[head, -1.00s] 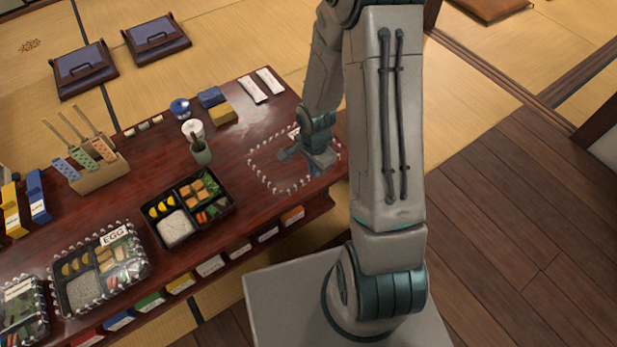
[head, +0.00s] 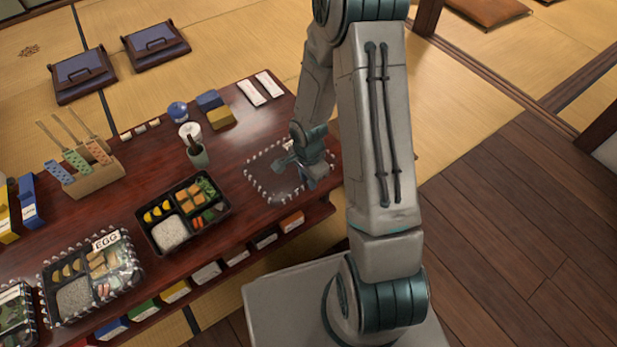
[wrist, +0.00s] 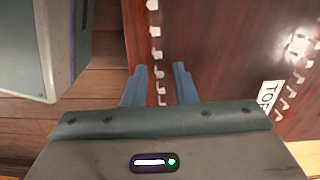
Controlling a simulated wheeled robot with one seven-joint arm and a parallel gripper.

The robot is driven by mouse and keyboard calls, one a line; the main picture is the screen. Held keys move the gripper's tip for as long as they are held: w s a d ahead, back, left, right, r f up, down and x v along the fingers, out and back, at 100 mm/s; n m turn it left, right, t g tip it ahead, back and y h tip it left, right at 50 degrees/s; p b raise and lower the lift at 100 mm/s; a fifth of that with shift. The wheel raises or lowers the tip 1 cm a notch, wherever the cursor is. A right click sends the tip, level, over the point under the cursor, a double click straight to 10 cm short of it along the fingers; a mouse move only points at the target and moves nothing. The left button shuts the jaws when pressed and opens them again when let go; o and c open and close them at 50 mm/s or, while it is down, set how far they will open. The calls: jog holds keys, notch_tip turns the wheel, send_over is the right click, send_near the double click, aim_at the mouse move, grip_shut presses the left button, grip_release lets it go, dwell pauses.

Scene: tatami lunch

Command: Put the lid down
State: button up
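The clear lid (head: 262,192) with a white dotted rim lies flat on the right end of the dark red table. It also shows in the wrist view (wrist: 155,55), with a white label printed in black letters (wrist: 268,97) at the right. My gripper (head: 300,174) is over the lid, toward its right side in the head view. In the wrist view the two blue fingers of my gripper (wrist: 162,80) stand apart, with the dotted rim passing between them. The fingers look clear of the rim, though the exact height is hard to tell. My gripper hides part of the lid.
An uncovered bento box (head: 142,232) stands left of the lid, and a lidded egg box (head: 132,280) farther left. A dark green cup (head: 198,157) stands behind. A yellow block (head: 221,119) and white packets (head: 250,92) are farther back. The table's front edge is close to the lid.

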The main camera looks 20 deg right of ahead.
jog(key=shift+r, duration=0.15)
jog(key=s+r+n+p, duration=0.3)
jog(key=r, duration=0.9)
jog(key=s+r+n+p, duration=0.2)
jog(key=s+r+n, duration=0.15)
jog(key=r, duration=0.85)
jog(key=s+r+n+t, duration=0.1)
jog(key=s+r+n, duration=0.6)
jog(key=shift+s+a+r, duration=0.15)
jog(key=shift+a+r, duration=0.05)
jog(key=shift+r, duration=0.15)
notch_tip(320, 180, up, 33)
jog(key=t+p, duration=0.1)
jog(key=p, duration=2.9)
jog(key=shift+d+t, duration=0.25)
jog(key=shift+t, duration=0.15)
